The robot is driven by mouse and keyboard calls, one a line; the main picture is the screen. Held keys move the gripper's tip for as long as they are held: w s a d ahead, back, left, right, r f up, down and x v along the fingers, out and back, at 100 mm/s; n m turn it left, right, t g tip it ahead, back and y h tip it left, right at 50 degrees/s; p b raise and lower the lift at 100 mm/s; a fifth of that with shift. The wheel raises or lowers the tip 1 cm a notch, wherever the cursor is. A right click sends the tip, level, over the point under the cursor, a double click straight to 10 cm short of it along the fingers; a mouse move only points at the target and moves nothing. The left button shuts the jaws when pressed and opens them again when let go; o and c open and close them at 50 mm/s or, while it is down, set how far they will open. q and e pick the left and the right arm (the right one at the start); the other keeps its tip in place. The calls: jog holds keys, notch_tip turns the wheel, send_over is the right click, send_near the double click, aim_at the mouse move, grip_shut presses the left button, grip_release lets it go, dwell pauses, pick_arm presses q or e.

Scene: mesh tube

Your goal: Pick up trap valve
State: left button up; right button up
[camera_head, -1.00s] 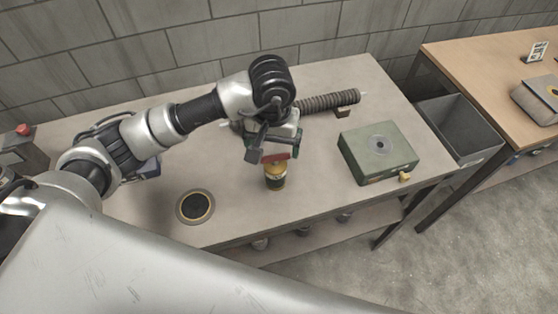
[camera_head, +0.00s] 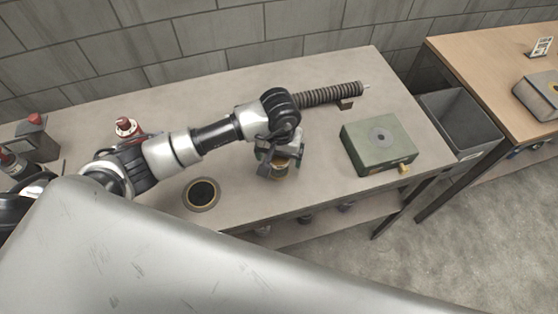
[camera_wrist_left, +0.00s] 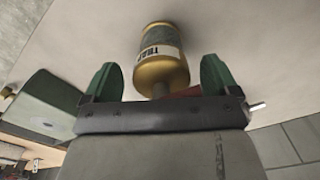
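The trap valve (camera_wrist_left: 161,55) is a small brass-yellow cylinder with a dark band and a white label with dark letters, partly readable. In the head view the trap valve (camera_head: 281,170) stands near the bench's front edge, mostly hidden under my left gripper (camera_head: 274,162). In the left wrist view my left gripper (camera_wrist_left: 160,76) has its two green fingers spread apart. The valve's narrow neck and a red part (camera_wrist_left: 187,92) lie between them. Clear gaps show on both sides, so the fingers do not grip it. My right gripper is not in view.
A ribbed hose (camera_head: 325,94) lies at the back of the bench (camera_head: 240,215). A green box (camera_head: 378,146) with a brass fitting stands to the right, and a dark round disc (camera_head: 202,194) to the left. A grey bin (camera_head: 460,122) is between the tables.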

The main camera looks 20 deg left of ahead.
pick_arm(q)
jog(key=c, duration=0.8)
jog(key=shift+r, duration=0.15)
